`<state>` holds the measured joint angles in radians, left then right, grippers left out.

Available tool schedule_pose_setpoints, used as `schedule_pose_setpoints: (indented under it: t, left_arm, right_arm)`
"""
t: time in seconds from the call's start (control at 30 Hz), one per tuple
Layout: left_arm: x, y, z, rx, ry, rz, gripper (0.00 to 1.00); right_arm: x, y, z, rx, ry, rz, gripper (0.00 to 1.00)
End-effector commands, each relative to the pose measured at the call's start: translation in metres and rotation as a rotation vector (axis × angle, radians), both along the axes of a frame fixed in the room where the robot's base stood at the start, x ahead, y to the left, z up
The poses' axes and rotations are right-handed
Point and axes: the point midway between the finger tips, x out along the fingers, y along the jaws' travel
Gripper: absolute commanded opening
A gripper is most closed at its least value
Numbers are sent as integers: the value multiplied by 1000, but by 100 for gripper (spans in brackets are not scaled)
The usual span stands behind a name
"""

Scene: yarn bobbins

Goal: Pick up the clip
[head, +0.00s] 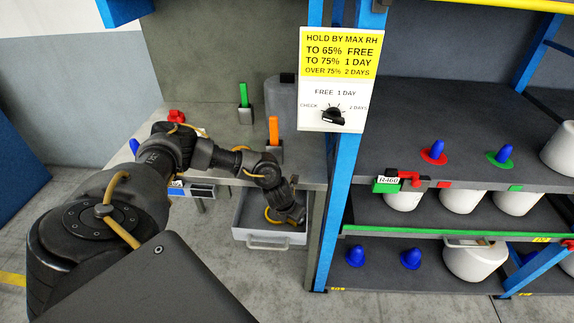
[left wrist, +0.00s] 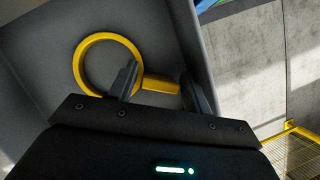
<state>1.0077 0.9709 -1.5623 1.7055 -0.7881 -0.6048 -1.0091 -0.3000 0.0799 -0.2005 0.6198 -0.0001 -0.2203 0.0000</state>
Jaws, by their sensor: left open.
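A yellow ring with a short flat tab (left wrist: 92,45), which looks like the clip, lies in a grey drawer (left wrist: 45,95) in the left wrist view. My left gripper (left wrist: 160,85) is open, with one finger on each side of the tab. The left finger overlaps part of the ring in the picture. I cannot tell whether either finger touches it. In the head view my left gripper (head: 293,218) reaches down into the open drawer (head: 268,242), its fingertips not clearly seen. My right gripper is out of view.
The drawer hangs under a grey table holding a green upright piece (head: 243,95), an orange one (head: 273,130) and a red object (head: 177,116). A blue rack post (head: 340,190) stands close right of the drawer. Shelves with bobbins and blue cones lie beyond.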

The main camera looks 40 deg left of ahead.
Motion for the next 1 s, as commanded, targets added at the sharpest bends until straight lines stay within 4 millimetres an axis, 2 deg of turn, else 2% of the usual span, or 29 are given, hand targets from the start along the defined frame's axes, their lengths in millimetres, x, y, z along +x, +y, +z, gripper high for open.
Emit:
schedule_pose_setpoints:
  t: [0.2, 0.5, 0.77, 1.0]
  left_arm:
    - [0, 0, -1, -1, 0, 0, 49]
    - [0, 0, -1, -1, 0, 0, 13]
    - [1, 0, 1, -1, -1, 1, 13]
    - [2, -1, 25, -3, -3, -2, 13]
  right_arm:
    - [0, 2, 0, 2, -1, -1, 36]
    - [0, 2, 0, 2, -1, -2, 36]
    - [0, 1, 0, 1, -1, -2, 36]
    - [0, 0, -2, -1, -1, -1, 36]
